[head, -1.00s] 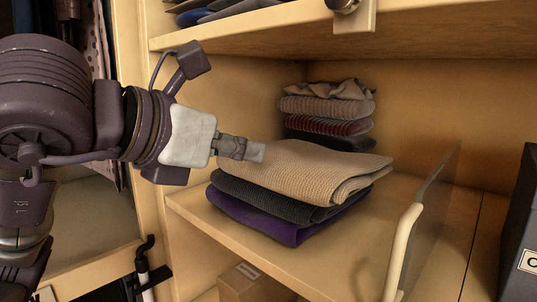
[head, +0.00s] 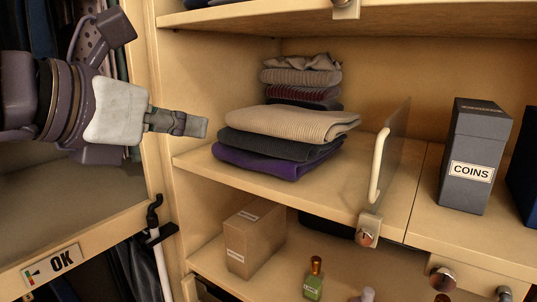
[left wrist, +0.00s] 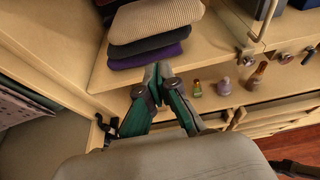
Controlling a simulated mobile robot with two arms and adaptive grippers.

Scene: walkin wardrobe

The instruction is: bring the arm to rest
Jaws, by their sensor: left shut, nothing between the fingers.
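My left gripper (head: 204,127) reaches in from the left in the head view, its fingers together and empty. It is in front of the shelf's left part, to the left of a folded stack. The stack has a beige knit (head: 293,123) on top, a dark grey one (head: 280,144) below and a purple one (head: 270,166) at the bottom. In the left wrist view the closed fingertips (left wrist: 157,72) show just below the purple garment (left wrist: 146,60) in the picture. My right gripper is not in view.
A second folded pile (head: 302,77) stands behind. A divider with a pale edge (head: 379,166) stands right of the stack. A grey COINS box (head: 473,155) is farther right. Below are a cardboard box (head: 254,238) and a green bottle (head: 314,279). An OK sign (head: 52,267) is at lower left.

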